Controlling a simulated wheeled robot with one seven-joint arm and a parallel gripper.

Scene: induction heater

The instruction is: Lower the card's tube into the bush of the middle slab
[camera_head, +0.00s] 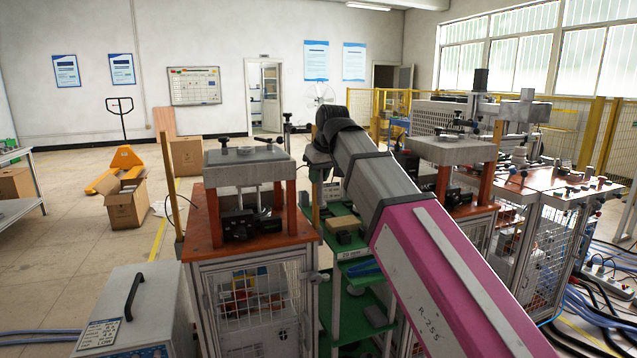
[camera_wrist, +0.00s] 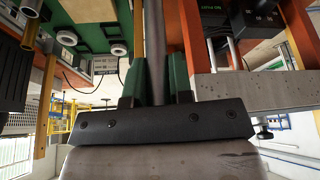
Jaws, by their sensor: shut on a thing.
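In the wrist view my gripper (camera_wrist: 155,88) has its green fingers shut on a slim dark grey tube (camera_wrist: 156,45), which runs up to the top of the picture. The tube's far end and any card on it cannot be made out. In the head view my arm hides the fingers and the tube. A thick grey slab (camera_head: 248,172) on orange posts stands left of my arm. Another grey slab (camera_head: 450,152) on orange posts stands right of it. A slab (camera_wrist: 262,90) also shows at the right of the wrist view, beside the fingers and apart from them. No bush is clearly visible.
A green shelf rack (camera_head: 345,270) stands between the orange-topped stations, partly behind my arm. Small knobs and fittings (camera_head: 262,141) rise from the left slab. A grey box with a handle (camera_head: 135,315) is at the front left. Open floor lies at the left.

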